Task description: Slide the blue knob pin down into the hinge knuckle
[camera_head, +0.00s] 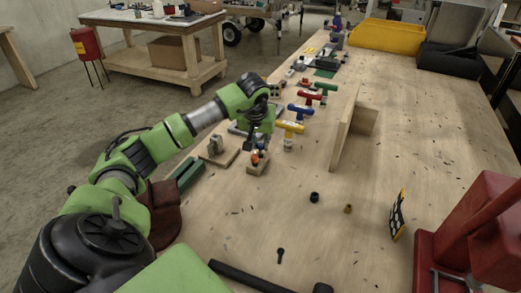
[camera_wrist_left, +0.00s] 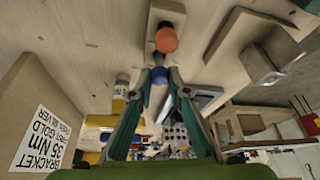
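My left gripper (camera_head: 257,146) reaches over the bench from the left. In the left wrist view its two fingertips (camera_wrist_left: 159,78) close on either side of the blue knob pin (camera_wrist_left: 159,75), and only its round blue head shows clearly. An orange knob (camera_wrist_left: 166,40) stands on a small wooden block (camera_wrist_left: 155,16) just beyond the fingertips. In the head view the orange knob (camera_head: 255,158) and the block (camera_head: 257,168) are right below the gripper. The hinge knuckle cannot be made out clearly, nor can the pin's shank. My right gripper is not in view.
A wooden board with a grey bracket (camera_head: 216,146) stands left of the block. T-handled tools, yellow (camera_head: 290,127), blue (camera_head: 300,109) and red (camera_head: 308,95), stand behind it. An upright wooden panel (camera_head: 345,130) is to the right.

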